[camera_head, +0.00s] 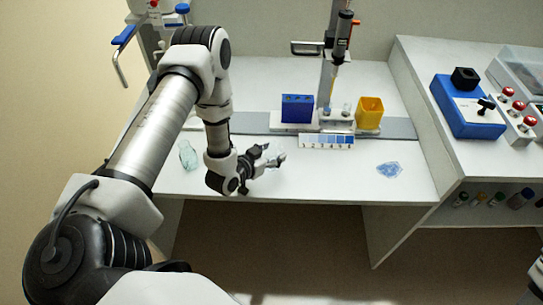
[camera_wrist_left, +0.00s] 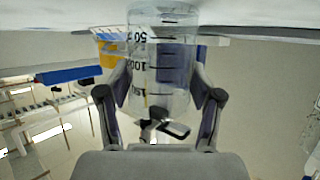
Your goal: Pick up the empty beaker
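The empty beaker (camera_wrist_left: 162,75) is clear glass with dark graduation marks. In the left wrist view it stands between the fingers of my left gripper (camera_wrist_left: 160,85), and both fingertips appear to touch its sides. In the head view my left gripper (camera_head: 272,160) is over the front part of the white worktop. There the beaker is only a faint clear shape at the fingertips. I cannot tell whether its base touches the worktop.
A pale green glass piece (camera_head: 188,155) lies left of my left gripper. A blue patterned piece (camera_head: 389,169) lies to the right. Behind stand a blue box (camera_head: 297,108), a yellow container (camera_head: 369,113) and a vertical instrument (camera_head: 334,65). The worktop between gripper and blue piece is clear.

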